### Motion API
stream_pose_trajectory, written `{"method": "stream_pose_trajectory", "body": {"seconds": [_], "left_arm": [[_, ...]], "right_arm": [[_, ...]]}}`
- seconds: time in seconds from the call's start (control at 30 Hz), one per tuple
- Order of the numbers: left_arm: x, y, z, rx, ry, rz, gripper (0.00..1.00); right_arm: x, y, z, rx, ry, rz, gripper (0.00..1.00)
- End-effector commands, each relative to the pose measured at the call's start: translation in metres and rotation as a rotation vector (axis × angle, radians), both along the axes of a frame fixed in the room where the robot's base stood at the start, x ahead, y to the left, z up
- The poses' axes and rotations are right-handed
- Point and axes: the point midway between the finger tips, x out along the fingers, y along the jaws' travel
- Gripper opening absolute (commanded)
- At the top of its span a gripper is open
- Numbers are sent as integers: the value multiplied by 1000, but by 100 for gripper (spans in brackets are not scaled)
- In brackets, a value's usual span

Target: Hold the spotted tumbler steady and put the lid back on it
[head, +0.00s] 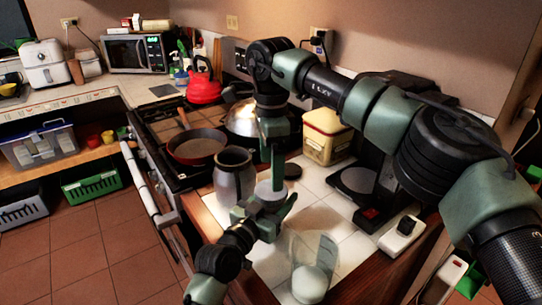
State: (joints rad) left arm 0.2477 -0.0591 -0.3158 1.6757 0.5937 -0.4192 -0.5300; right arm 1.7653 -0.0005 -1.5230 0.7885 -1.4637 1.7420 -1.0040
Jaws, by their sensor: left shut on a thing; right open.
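My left gripper (277,213) comes up from the bottom centre and is shut on a pale, round-topped thing (267,190), which I take to be the tumbler. Its spots are too small to tell, and the gripper hides its lower part. My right gripper (276,160) reaches down from above, open and empty, with its fingers just above and behind the pale top. A small dark round disc (292,171) lies flat on the white tiles just right of the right gripper's fingers. It may be the lid; I cannot tell for sure.
A grey jug (234,177) stands close to the left. A clear glass vessel (314,268) stands near the front edge. A yellow canister (327,136) and a black coffee machine (363,183) stand to the right. A red pan (196,147) sits on the stove.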

Motion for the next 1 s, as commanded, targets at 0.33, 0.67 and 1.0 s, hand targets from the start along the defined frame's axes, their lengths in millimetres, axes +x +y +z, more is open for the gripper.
{"method": "stream_pose_trajectory", "body": {"seconds": [0.33,0.67,1.0], "left_arm": [[0,0,1,-2,-3,0,0],[0,0,1,-2,-3,0,0],[0,0,1,-2,-3,1,0]], "right_arm": [[0,0,-49,0,1,-1,89],[0,0,-57,0,0,-1,89],[0,0,-57,0,0,-1,22]]}}
